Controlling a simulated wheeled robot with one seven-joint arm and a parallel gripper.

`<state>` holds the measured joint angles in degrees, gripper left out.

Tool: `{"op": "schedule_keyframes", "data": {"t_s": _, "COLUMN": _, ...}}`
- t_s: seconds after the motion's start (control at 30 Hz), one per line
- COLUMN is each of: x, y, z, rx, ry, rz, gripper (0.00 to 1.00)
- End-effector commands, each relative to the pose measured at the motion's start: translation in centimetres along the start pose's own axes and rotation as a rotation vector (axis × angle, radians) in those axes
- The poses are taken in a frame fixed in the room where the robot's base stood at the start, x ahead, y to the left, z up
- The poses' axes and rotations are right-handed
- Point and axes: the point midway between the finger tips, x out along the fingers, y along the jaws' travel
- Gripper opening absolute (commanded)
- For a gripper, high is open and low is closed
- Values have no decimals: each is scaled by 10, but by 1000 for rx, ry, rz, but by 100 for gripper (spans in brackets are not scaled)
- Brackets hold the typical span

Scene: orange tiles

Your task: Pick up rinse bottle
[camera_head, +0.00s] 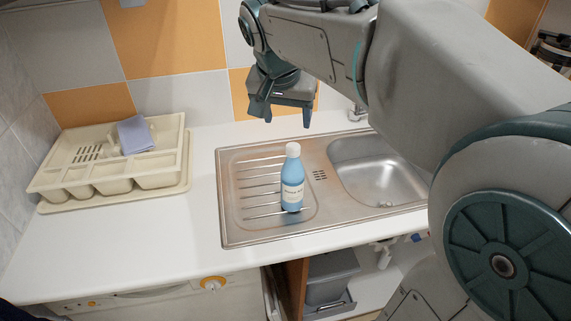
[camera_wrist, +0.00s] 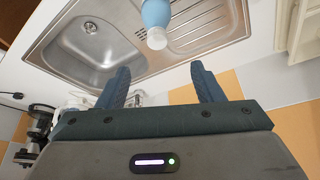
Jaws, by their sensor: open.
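The rinse bottle (camera_head: 292,180) is light blue with a white cap and a white label. It stands upright on the ribbed drainboard of the steel sink unit (camera_head: 232,232). In the wrist view the bottle (camera_wrist: 156,14) shows at the top edge, its white cap towards me and its lower part cut off. My gripper (camera_head: 287,117) is open and empty, above and behind the bottle and apart from it. In the wrist view the two fingers of my gripper (camera_wrist: 160,78) are spread, with the bottle beyond their tips.
A cream dish rack (camera_head: 160,178) with a grey-blue cloth or sponge (camera_head: 135,134) stands on the white counter (camera_head: 150,235) at left. The sink basin (camera_head: 375,172) and faucet (camera_head: 356,112) are right of the bottle. A tiled wall (camera_head: 165,40) rises behind.

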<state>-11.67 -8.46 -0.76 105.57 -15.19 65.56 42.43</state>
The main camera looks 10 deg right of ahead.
Motion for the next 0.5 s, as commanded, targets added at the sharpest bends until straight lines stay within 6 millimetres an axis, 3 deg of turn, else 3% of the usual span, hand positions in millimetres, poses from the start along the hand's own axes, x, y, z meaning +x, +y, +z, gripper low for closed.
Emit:
{"op": "schedule_keyframes", "data": {"t_s": 0.3, "x": 60, "y": -1, "z": 2, "rx": -6, "ry": -4, "rz": 2, "gripper": 61}}
{"op": "schedule_keyframes", "data": {"t_s": 0.5, "x": 76, "y": 0, "z": 1, "rx": -4, "ry": -2, "rz": 1, "gripper": 61}}
